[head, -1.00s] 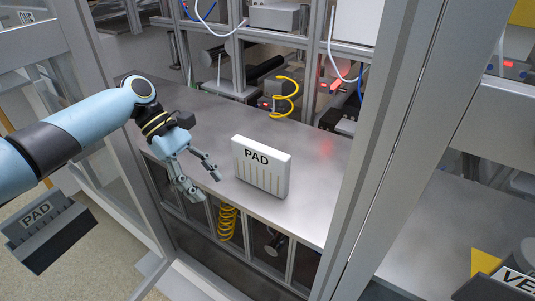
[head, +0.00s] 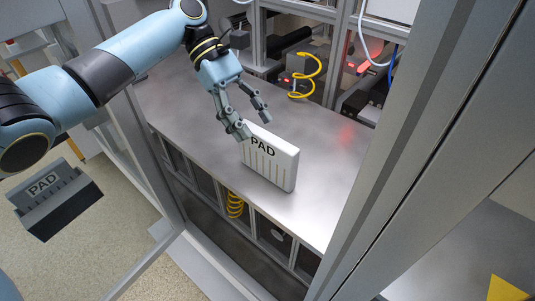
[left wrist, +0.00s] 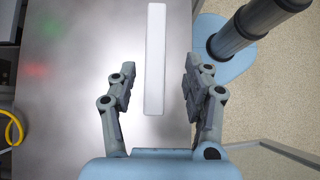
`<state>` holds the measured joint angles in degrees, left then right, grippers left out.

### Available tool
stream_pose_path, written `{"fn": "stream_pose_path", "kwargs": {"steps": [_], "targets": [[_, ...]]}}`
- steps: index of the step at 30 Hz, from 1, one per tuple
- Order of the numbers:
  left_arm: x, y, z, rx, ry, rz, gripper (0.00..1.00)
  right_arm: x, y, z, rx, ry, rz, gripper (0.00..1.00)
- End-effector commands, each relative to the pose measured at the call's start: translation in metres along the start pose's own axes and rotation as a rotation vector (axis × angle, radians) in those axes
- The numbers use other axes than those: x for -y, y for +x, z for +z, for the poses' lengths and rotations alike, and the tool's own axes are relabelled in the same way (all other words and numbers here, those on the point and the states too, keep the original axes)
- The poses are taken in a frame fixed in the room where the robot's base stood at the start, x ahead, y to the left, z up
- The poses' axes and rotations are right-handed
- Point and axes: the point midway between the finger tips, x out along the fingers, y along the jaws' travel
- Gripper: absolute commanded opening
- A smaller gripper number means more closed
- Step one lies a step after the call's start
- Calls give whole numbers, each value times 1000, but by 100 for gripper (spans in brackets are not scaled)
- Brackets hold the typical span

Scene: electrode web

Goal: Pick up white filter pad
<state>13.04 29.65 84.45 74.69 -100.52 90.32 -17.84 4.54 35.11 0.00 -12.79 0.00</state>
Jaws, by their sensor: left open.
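The white filter pad (head: 269,160), marked PAD with yellow lines below, stands upright on the metal shelf. My left gripper (head: 256,127) is open just above and behind the pad's left end in the head view. In the left wrist view the pad (left wrist: 155,60) shows as a long white strip seen from above. Its near end lies between the two open fingers of the left gripper (left wrist: 158,88), with gaps on both sides and no visible contact. My right gripper is not in view.
The metal shelf (head: 190,100) is clear around the pad. A grey frame post (head: 410,150) stands to the right. A yellow coiled hose (head: 303,75) is behind. A dark holder labelled PAD (head: 62,205) is at lower left, outside the shelf.

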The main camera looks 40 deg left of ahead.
Motion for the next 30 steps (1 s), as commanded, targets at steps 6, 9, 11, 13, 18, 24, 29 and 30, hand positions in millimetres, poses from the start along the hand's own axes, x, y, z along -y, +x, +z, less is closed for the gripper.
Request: {"fn": "stream_pose_path", "kwargs": {"steps": [6, 9, 11, 13, 18, 24, 29, 30], "targets": [[-6, 35, 3, 3, -1, -1, 50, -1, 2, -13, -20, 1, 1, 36], [-6, 44, 3, 1, 0, -1, 50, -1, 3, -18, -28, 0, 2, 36], [-6, 47, 3, 0, 0, -1, 50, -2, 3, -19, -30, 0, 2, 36], [-6, 47, 3, -1, 0, -1, 50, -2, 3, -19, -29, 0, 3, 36], [-6, 47, 3, -1, 0, -1, 45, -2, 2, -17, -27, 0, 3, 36], [-6, 47, 3, -1, 0, -1, 19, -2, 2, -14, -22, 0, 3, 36], [-6, 47, 3, -1, 0, -1, 0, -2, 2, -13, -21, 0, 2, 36], [-6, 47, 3, -1, 0, -1, 0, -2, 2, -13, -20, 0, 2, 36]]}}
